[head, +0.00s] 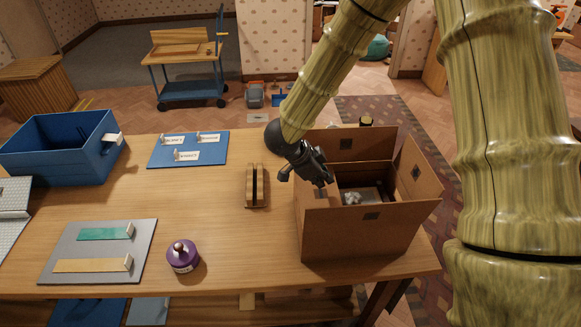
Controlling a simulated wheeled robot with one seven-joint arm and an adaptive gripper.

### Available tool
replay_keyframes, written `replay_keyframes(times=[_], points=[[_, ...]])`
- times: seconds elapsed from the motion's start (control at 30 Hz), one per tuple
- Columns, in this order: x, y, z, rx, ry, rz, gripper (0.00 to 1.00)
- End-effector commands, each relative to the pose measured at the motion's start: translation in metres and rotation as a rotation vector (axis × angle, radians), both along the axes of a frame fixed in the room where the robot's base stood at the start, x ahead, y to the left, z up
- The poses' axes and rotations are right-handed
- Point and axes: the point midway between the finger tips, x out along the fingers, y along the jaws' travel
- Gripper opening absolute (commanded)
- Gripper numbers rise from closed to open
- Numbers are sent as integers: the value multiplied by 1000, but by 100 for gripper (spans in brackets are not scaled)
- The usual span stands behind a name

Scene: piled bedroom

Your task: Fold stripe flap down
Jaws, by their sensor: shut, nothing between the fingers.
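An open brown cardboard box (345,240) stands at the right end of the wooden table. Its back flap (350,143) and right flap (418,168) stand up. A dark square mark shows on the right flap and another on the front side. I cannot make out a stripe on any flap. My gripper (323,181) is shut and empty at the box's left side, pointing down and right. It covers part of the left side, so I cannot tell how that flap lies or whether I touch it. Small grey and white things (358,197) lie inside the box.
A wooden slotted holder (256,186) stands just left of the box. A purple jar (183,257), a grey board (85,272), a blue labelled board (215,142) and a blue bin (60,165) are farther left. Bare tabletop lies between them.

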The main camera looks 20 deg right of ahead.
Motion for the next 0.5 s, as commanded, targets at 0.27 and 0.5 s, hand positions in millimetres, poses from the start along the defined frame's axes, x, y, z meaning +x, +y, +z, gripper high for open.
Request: replay_keyframes(times=[0.27,0.5], points=[[0,0,29,0,0,0,0],[0,0,49,0,1,-1,0]])
